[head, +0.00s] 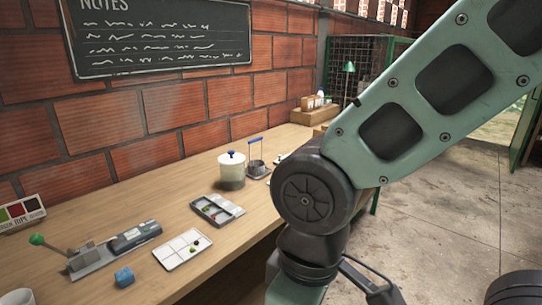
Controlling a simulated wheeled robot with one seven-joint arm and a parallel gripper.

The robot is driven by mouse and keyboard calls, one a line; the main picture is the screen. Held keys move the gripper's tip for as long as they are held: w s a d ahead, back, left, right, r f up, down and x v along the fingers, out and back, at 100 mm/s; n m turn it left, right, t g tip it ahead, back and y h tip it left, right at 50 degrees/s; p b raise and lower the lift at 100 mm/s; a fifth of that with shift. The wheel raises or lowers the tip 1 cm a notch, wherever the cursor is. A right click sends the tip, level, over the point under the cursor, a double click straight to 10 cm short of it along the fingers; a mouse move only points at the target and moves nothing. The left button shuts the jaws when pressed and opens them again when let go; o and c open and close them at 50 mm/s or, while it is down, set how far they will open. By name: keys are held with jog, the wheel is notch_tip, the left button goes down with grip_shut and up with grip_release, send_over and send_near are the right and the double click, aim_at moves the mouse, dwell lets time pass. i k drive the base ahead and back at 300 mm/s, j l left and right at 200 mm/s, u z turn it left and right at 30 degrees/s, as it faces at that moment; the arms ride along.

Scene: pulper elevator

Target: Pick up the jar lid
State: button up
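My arm comes in from the upper right and bends down right of the jar, leaving the picture at the bottom edge. My gripper's fingers are not visible, so nothing shows of what they hold. The jar and lid are apart from my arm and are not covered by it.
Behind the jar is a blue-handled stand (256,167). A brick wall (180,105) backs the bench (85,215).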

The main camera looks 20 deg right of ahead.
aim_at(231, 158)
jog(key=i+z, duration=0.25)
jog(key=i, duration=0.35)
jog(key=i+z, duration=0.25)
jog(key=i, duration=0.3)
jog(key=i+j+z, duration=0.25)
jog(key=i, duration=0.3)
